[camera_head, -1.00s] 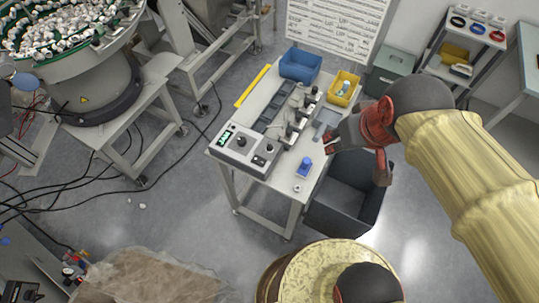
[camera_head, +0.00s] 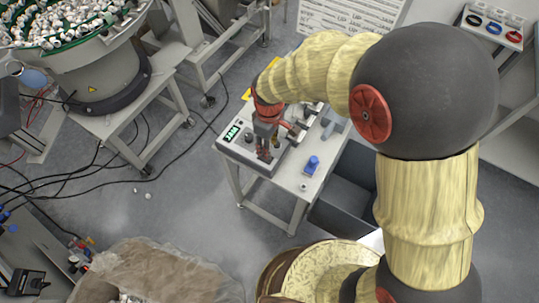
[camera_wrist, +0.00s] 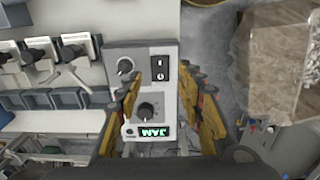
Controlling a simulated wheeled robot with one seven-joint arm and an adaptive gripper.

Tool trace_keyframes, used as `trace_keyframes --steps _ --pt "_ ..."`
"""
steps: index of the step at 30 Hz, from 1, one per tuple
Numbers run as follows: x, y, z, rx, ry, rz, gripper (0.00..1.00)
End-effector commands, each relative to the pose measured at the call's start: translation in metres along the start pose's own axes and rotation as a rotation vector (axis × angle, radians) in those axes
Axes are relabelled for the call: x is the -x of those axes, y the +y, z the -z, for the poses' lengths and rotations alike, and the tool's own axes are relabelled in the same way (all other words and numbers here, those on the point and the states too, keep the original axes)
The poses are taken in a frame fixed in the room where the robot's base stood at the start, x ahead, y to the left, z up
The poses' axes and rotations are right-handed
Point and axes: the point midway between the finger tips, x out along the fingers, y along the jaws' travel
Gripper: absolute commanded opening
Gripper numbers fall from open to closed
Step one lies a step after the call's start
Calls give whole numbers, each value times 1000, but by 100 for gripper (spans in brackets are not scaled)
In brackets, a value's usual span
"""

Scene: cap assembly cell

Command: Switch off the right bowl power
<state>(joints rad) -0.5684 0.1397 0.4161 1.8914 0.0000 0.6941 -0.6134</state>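The grey control box (camera_head: 232,152) sits on the table's near left corner, partly hidden by my gripper in the head view. In the wrist view its panel (camera_wrist: 170,103) carries a black rocker switch (camera_wrist: 160,69) with white marks, a knob (camera_wrist: 125,66) beside it, a larger knob (camera_wrist: 147,111) and a lit green JAM display (camera_wrist: 152,131). I cannot tell which side of the rocker is pressed. My gripper (camera_wrist: 165,80) points down over the box, its two yellow fingers spread apart with nothing between them. It also shows in the head view (camera_head: 267,150).
A blue part (camera_head: 312,165) stands on the table right of the box. A dark bin (camera_head: 350,190) is on the floor beside the table. A bowl feeder full of small parts (camera_head: 75,35) stands at the left. Cables (camera_head: 60,180) lie on the floor.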

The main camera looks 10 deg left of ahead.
Motion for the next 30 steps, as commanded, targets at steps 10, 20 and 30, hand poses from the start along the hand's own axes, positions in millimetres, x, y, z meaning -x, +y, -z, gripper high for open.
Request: trace_keyframes --steps 10,20,30 --pt "-54 0 -2 -3 -3 2 38" --pt "-70 0 -1 -3 0 0 38" --pt "-70 0 -1 -3 0 0 28"
